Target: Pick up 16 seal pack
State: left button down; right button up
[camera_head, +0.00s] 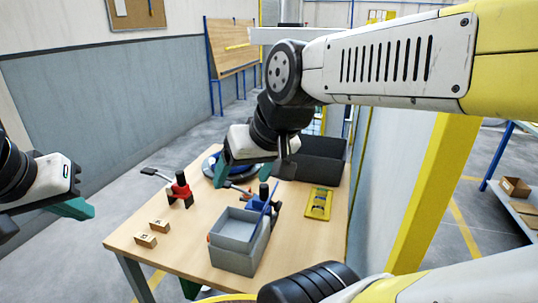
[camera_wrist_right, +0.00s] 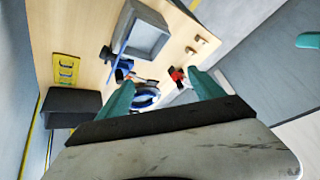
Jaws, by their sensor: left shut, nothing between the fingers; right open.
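A flat yellow pack (camera_head: 318,204) with dark markings or pieces lies at the right side of the wooden table; I cannot read a label on it, so I cannot confirm it is the seal pack. It also shows in the wrist view (camera_wrist_right: 66,69) at the left. My right gripper (camera_head: 252,171) is open and empty above the back of the table, left of the yellow pack and apart from it. Its teal fingers (camera_wrist_right: 165,95) spread in the wrist view. My left gripper (camera_head: 72,208) is shut and empty at the left edge, off the table.
A grey bin (camera_head: 232,262) stands at the table's front, with a blue clamp (camera_head: 260,203) behind it. A red clamp (camera_head: 180,188) and two small wooden blocks (camera_head: 146,240) are at the left. A black bin (camera_head: 325,172) and a blue round thing (camera_head: 208,166) are at the back.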

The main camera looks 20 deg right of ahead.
aim_at(159, 224)
jog(key=i+j, duration=0.15)
jog(key=j, duration=0.2)
jog(key=i+j, duration=0.15)
jog(key=j, duration=0.2)
jog(key=i+j, duration=0.15)
jog(key=j, duration=0.25)
jog(key=i+j, duration=0.15)
jog(key=j, duration=0.2)
jog(key=i+j, duration=0.15)
jog(key=j, duration=0.2)
jog(key=i+j+z, duration=0.25)
jog(key=j, duration=0.3)
jog(key=j+z, duration=0.25)
jog(key=j, duration=0.3)
jog(key=i+j+z, duration=0.25)
jog(key=j, duration=0.35)
jog(key=k+z, duration=0.1)
jog(key=z, duration=2)
